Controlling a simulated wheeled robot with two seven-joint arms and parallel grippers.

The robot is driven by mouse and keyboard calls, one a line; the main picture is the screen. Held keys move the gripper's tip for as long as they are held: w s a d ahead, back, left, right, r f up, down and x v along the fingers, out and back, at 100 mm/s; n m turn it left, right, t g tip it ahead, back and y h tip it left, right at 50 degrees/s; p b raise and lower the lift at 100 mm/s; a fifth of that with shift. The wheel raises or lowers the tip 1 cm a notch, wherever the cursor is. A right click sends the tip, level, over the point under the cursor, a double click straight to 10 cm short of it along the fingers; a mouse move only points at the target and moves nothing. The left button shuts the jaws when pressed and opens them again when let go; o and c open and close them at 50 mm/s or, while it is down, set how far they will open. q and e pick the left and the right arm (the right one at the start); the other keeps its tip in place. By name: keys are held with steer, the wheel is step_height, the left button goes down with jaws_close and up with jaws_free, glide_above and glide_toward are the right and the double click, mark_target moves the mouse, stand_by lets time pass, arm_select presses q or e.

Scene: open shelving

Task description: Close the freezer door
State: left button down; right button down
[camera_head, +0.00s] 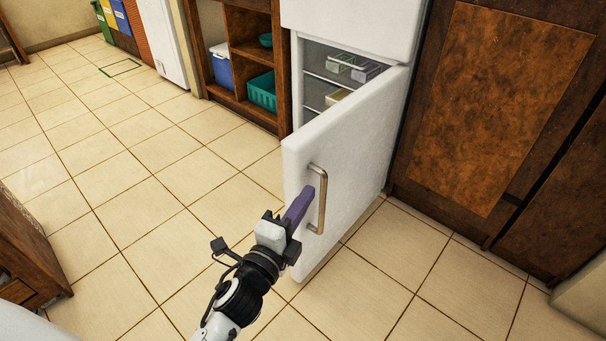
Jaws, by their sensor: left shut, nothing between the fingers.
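The white freezer door (350,165) stands open, swung out toward me from the lower part of the white fridge (355,25). A metal bar handle (321,200) is on its outer face near the free edge. My left gripper (301,203) is shut, with its purple fingers at the door face beside the handle. I cannot tell whether it touches the door or the handle. My right gripper is not in view.
Brown wooden cabinets (490,110) stand right of the fridge. A wooden open shelf (240,70) with a teal basket (263,92) and a blue-and-white cooler (221,66) stands left of it. The tiled floor (150,200) is clear on the left.

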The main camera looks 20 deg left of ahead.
mark_target(303, 172)
arm_select(q)
steer(key=shift+w+a, duration=0.55)
steer(key=shift+w, duration=0.75)
steer(key=shift+w+a, duration=0.6)
steer(key=shift+w, duration=0.7)
steer(key=shift+w+a, duration=0.55)
steer(key=shift+w, duration=0.75)
